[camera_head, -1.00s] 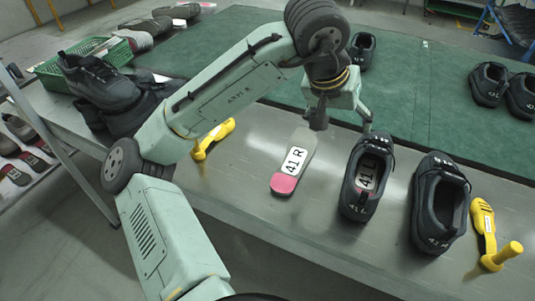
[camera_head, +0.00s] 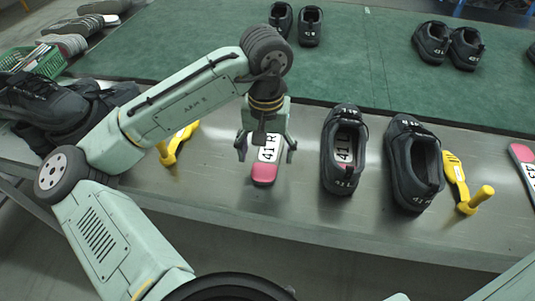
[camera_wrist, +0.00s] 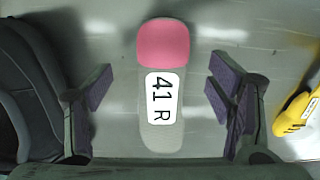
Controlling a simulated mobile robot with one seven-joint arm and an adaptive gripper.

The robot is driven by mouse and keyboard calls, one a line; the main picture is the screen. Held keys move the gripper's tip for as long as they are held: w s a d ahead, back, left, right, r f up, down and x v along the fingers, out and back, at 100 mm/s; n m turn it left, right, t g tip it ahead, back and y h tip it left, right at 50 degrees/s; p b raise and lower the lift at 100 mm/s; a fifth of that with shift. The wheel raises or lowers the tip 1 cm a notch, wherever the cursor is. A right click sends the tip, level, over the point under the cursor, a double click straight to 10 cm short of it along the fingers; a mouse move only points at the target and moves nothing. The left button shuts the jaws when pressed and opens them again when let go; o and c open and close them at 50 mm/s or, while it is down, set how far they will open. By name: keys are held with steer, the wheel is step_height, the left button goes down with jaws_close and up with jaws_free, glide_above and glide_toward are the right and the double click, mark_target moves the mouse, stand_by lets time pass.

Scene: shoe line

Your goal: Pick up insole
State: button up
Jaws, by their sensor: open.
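The insole (camera_head: 265,172) lies flat on the metal bench top, grey with a pink end and a white label reading 41 R. In the head view its far part is hidden behind my gripper (camera_head: 266,150). In the wrist view the insole (camera_wrist: 162,90) lies lengthwise between my fingers, pink end away from the palm. My gripper (camera_wrist: 160,95) is open above it, with a purple-padded finger on each side and a gap to the insole on both sides. It holds nothing.
A dark shoe (camera_head: 343,150) with a 41 label inside stands right of the insole, and another dark shoe (camera_head: 414,165) beyond it. Yellow tools lie at left (camera_head: 177,142) and right (camera_head: 467,187). Another insole (camera_head: 524,165) is at the right edge. A green mat (camera_head: 200,40) covers the back.

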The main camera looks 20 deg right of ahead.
mark_target(265, 165)
steer(key=f, duration=0.4)
steer(key=shift+w+f, duration=0.2)
steer(key=shift+w, duration=0.1)
steer(key=c, duration=1.2)
